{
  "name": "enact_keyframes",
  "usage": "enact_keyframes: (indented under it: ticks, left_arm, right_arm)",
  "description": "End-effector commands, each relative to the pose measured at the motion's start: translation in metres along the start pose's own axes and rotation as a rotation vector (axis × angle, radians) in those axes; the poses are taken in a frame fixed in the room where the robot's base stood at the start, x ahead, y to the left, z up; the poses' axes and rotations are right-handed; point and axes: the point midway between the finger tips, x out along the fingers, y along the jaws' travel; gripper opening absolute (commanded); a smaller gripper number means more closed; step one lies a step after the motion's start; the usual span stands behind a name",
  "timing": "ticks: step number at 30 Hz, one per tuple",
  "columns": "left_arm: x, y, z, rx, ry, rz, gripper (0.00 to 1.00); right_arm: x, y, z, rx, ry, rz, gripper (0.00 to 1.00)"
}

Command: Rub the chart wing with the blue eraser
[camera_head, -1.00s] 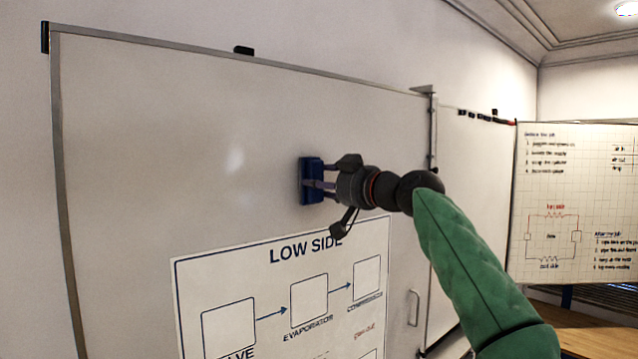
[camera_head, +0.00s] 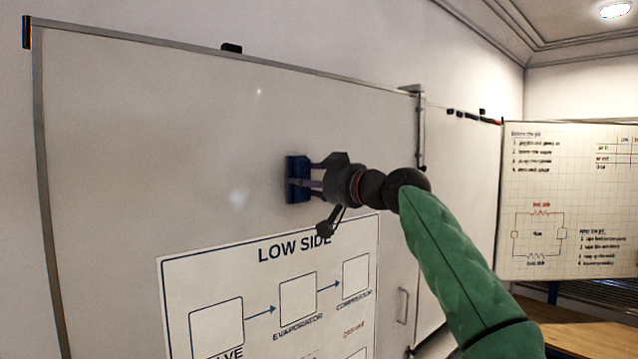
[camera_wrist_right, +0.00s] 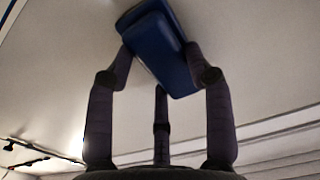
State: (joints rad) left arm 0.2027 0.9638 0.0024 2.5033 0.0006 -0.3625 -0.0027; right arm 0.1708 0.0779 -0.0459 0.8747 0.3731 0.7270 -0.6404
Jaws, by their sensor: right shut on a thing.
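The blue eraser (camera_head: 296,180) is held upright against or very close to the white panel with the LOW SIDE chart, which looks like the chart wing (camera_head: 150,170). It is just above the chart sheet, on bare white surface. My right gripper (camera_head: 308,182) is shut on the eraser, reaching in from the right. In the right wrist view the blue eraser (camera_wrist_right: 165,50) sits between the dark fingers of the right gripper (camera_wrist_right: 160,60), with pale board behind it. I cannot tell for certain whether its face touches the panel. My left gripper is out of view.
The LOW SIDE chart sheet (camera_head: 270,300) covers the lower panel. A handle (camera_head: 402,305) is at the panel's lower right. Another board with a grid chart (camera_head: 570,200) stands at the right, above a wooden surface (camera_head: 590,335). The panel's upper left is clear.

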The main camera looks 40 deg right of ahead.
Motion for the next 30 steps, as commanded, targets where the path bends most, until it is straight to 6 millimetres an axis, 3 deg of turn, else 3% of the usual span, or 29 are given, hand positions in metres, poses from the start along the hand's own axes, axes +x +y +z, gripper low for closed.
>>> enact_keyframes:
  ticks: [24,30]
  left_arm:
    - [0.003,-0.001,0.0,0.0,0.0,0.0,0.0]
    - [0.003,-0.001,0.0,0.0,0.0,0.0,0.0]
  right_arm:
    - [0.0,-0.048,0.001,0.001,-0.002,-0.004,0.26]
    - [0.0,-0.052,0.001,0.001,-0.002,-0.002,0.26]
